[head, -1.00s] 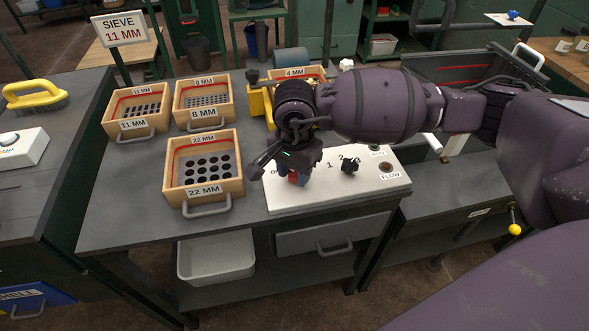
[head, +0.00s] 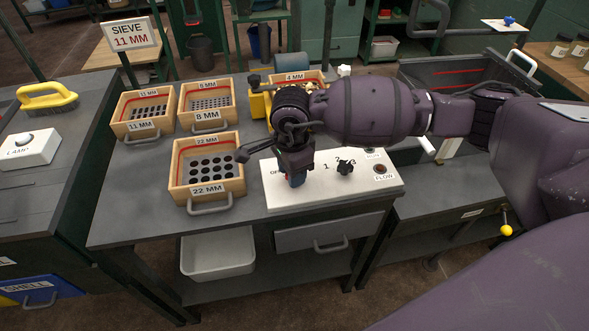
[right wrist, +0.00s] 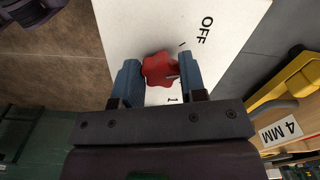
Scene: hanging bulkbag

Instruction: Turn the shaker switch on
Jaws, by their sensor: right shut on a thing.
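The shaker switch is a red lobed knob (right wrist: 158,70) on a white control panel (head: 330,190), with "OFF" and "1" printed beside it in the right wrist view. My right gripper (right wrist: 159,75) is shut on the red knob, one blue finger on each side. In the head view my right gripper (head: 295,180) reaches down onto the panel's left part and hides most of the knob. A small mark shows on the knob's edge, but I cannot tell exactly which label it points to. My left gripper is not in view.
A black knob (head: 345,167) marked 1, 2, 3 and a FLOW button (head: 380,169) are on the panel's right. The 22 MM sieve (head: 206,168) stands just left of the panel. A lamp box (head: 30,149) is far left. The bench front is clear.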

